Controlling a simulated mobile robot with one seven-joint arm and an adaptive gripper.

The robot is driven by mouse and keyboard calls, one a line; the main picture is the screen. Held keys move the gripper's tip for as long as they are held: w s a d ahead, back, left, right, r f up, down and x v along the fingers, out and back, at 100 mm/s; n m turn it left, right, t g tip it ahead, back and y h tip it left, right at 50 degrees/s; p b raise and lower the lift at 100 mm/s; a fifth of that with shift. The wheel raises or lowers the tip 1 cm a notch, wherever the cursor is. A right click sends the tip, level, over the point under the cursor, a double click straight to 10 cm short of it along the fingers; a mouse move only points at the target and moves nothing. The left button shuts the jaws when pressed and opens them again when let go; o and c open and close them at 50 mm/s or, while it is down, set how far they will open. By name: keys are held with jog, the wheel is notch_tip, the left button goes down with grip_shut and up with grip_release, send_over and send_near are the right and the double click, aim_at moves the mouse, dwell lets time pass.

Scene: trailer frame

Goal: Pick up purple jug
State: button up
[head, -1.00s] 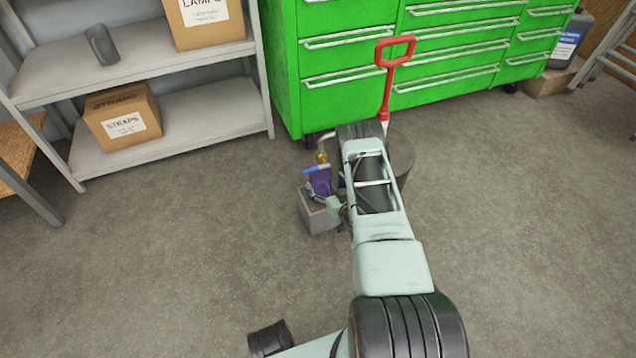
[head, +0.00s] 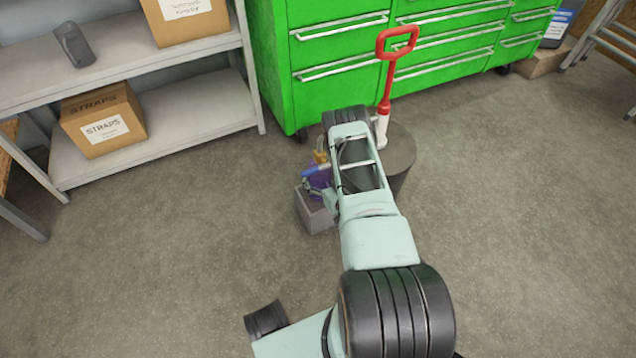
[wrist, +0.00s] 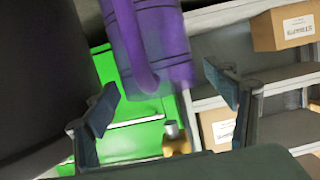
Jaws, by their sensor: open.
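The purple jug (head: 319,181) is at the grey block (head: 315,212) on the floor, partly hidden by my arm in the head view. In the wrist view the jug (wrist: 165,40) fills the upper middle, with its curved handle facing the camera. My gripper (wrist: 160,83) is open, its two fingers apart on either side of the jug's lower end in the picture. I cannot tell whether either finger touches it. In the head view my gripper (head: 331,197) is small and partly hidden beside the jug.
A brass-coloured item (head: 320,157) and a blue item (head: 316,171) are close by. Green drawers (head: 340,50) and grey shelves (head: 190,115) stand behind. Front floor is open.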

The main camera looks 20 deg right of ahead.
jog(key=shift+c, duration=0.3)
jog(key=c, duration=1.5)
jog(key=shift+c, duration=0.2)
